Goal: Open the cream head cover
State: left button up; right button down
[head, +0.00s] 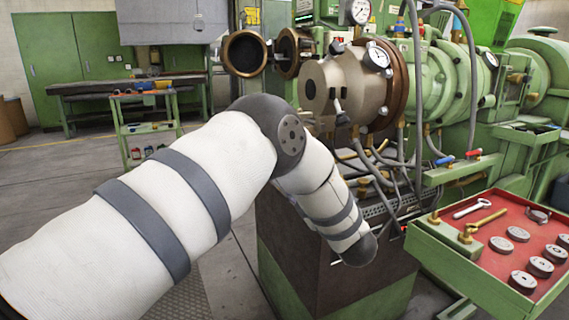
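The cream head cover (322,76) is the round, beige front of the extruder head, in the upper middle of the head view. It looks closed against the brown ring (397,82) behind it. A dark handle (339,108) stands on its front. My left arm comes in from the left, bends below and in front of the cover, and runs down to a dark joint at the machine's base. Neither gripper can be seen.
A green tray with a red mat (488,262) holds tools and several metal discs at the right. Open copper-coloured rings (244,54) stand left of the cover. Hoses (372,172) hang beneath the head. A green cart (146,130) stands behind my arm. Floor is clear at the left.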

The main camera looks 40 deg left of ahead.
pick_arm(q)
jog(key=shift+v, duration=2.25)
